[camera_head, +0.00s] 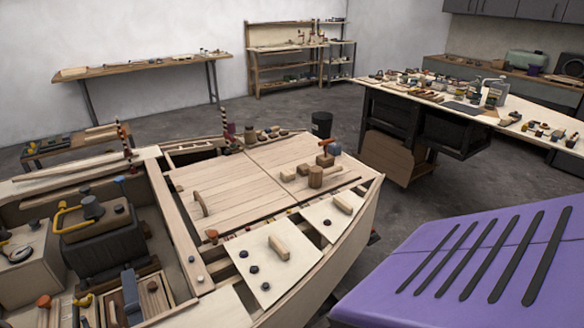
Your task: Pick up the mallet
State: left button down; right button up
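A wooden mallet (315,177) with a thick round head lies on the pale plank deck of the plywood hull (225,190). It is near the deck's right side, and its light handle seems to extend to the right. Another tool with an orange-brown handle (326,143) stands just behind it. Small wooden blocks (288,176) lie just left of the mallet. Neither of my grippers shows in the head view, and nothing is touching the mallet.
Panels with wooden handles (279,247) lie in front of the deck. An open bay with a dark machine (103,240) is at left. A purple ribbed surface (420,250) fills the lower right. A cluttered workbench (440,100) stands behind, with grey floor between.

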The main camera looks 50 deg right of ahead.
aim_at(316, 173)
jog(key=l+u, duration=0.15)
jog(key=l, duration=0.2)
jog(key=k+l+u, duration=0.15)
jog(key=l, duration=0.2)
jog(key=l+u, duration=0.15)
jog(key=l, duration=0.15)
jog(key=k+l, duration=0.15)
jog(key=l, duration=0.25)
jog(key=k+l+u, duration=0.1)
jog(key=l, duration=0.35)
jog(key=k+l+u, duration=0.1)
jog(key=l, duration=0.3)
jog(key=k+l, duration=0.25)
jog(key=l, duration=0.15)
jog(key=k+l+u, duration=0.1)
jog(key=l, duration=0.3)
jog(key=k, duration=0.1)
